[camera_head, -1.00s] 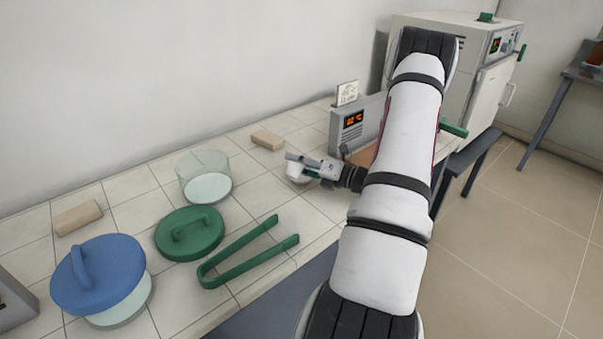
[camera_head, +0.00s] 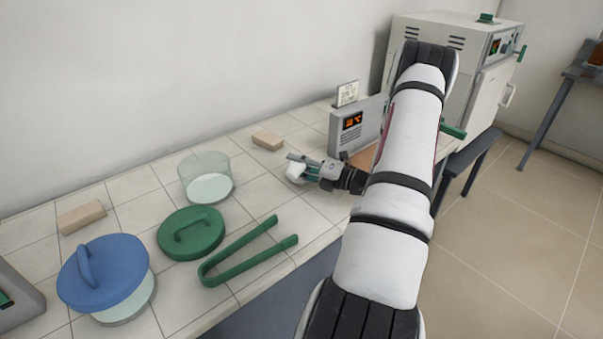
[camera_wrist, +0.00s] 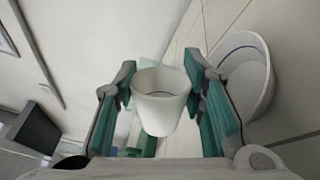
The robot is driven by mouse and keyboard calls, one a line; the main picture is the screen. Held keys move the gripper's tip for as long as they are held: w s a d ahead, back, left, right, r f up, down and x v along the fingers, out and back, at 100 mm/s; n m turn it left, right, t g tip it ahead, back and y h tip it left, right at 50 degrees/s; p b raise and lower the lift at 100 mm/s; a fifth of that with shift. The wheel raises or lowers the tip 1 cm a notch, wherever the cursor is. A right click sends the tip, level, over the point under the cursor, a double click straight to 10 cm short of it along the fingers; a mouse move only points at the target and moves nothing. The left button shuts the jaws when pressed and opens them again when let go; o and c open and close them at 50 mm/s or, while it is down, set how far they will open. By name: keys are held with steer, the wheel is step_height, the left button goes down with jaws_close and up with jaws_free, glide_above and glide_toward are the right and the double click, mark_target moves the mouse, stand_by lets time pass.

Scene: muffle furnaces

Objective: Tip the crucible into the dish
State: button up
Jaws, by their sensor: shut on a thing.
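The white crucible (camera_wrist: 160,100) is held between the green pads of my gripper (camera_wrist: 163,92) in the wrist view. Its mouth shows at the top, with a dark line inside; I cannot make out any contents. A white dish with a blue line inside its rim (camera_wrist: 247,72) lies just right of the gripper in the wrist view, apart from the crucible. In the head view my gripper (camera_head: 303,168) is shut around a small white piece above the tiled bench. There I cannot tell the crucible and the dish apart.
A clear glass vessel (camera_head: 207,165), a green lid (camera_head: 191,233), green tongs (camera_head: 245,255) and a blue-lidded jar (camera_head: 104,275) stand left of my gripper. A tan block (camera_head: 268,140) lies behind, and a display unit (camera_head: 350,130) to the right. A furnace (camera_head: 490,90) stands farther back.

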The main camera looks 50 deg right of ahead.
steer(key=shift+m, duration=0.3)
steer(key=shift+d+m+p, duration=0.2)
steer(key=shift+m+p, duration=0.3)
steer(key=shift+m, duration=0.1)
steer(key=shift+w+d+m+p, duration=0.15)
steer(key=shift+m+p, duration=0.3)
steer(key=shift+m, duration=0.35)
steer(key=shift+d+r+m, duration=0.1)
steer(key=shift+m, duration=0.2)
steer(key=shift+m+p, duration=0.4)
steer(key=shift+m, duration=0.1)
steer(key=shift+d, duration=0.1)
steer(key=shift+d+m+p, duration=0.1)
steer(key=shift+m+p, duration=0.2)
steer(key=shift+m, duration=0.5)
